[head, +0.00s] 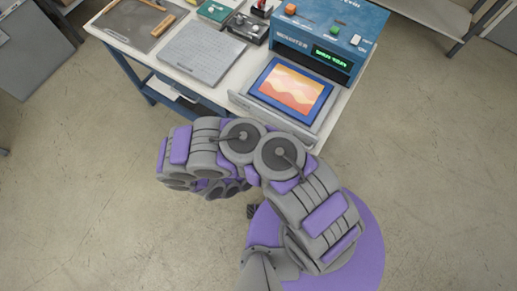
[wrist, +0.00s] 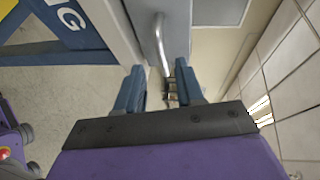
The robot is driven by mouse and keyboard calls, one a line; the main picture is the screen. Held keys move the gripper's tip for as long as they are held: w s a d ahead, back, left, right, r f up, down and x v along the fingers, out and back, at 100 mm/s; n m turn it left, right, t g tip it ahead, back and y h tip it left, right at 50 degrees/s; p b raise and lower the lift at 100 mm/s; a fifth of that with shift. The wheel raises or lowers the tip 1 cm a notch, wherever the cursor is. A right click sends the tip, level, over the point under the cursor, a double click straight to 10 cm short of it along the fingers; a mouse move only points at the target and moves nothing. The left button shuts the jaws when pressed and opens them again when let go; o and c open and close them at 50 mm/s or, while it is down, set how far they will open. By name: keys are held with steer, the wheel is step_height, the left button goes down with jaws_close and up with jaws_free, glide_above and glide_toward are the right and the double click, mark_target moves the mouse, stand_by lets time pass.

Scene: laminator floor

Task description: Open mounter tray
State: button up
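The blue mounter machine (head: 318,42) stands at the right end of the workbench, with a lit green display. Its grey tray (head: 272,117) sits in front of it and bears a blue-edged print (head: 291,88) with an orange wave picture. In the wrist view, a bent metal handle (wrist: 161,43) stands against a grey panel (wrist: 178,28). My gripper (wrist: 160,82) is open, its two blue fingers apart, with the handle's end in line with the gap. I cannot tell how deep the handle lies between them. In the head view my folded arm hides the gripper and the handle.
The workbench also holds a grey gridded mat (head: 193,55), a dark board (head: 138,22) with wooden-handled tools, and small devices (head: 246,27). A shelf (head: 434,14) stands at upper right. The floor (head: 430,180) around the bench is clear.

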steer(key=p+v, duration=0.1)
steer(key=v, duration=1.1)
steer(key=shift+a+p, duration=0.2)
steer(key=shift+p, duration=0.2)
steer(key=shift+s, duration=0.1)
steer(key=w+d+r+m+g+b, duration=0.3)
steer(key=d+r+m+g, duration=0.2)
steer(key=r+m, duration=0.45)
steer(key=w+d+r+m+g+b, duration=0.3)
steer(key=w+d+r+m+g, duration=0.25)
steer(key=m, duration=0.75)
steer(key=s+d+r+m+g+y+b, duration=0.3)
steer(key=s+d+r+m+y+b, duration=0.15)
steer(key=s+r+m+y, duration=0.5)
steer(key=s+a+m+t+y+b, duration=0.1)
steer(key=s+m+t+y+b, duration=0.2)
steer(key=s+m, duration=0.6)
steer(key=m+b, duration=0.1)
steer(key=m, duration=0.1)
steer(key=shift+a+m+y, duration=0.3)
steer(key=shift+a+y, duration=0.05)
steer(key=shift+a, duration=0.05)
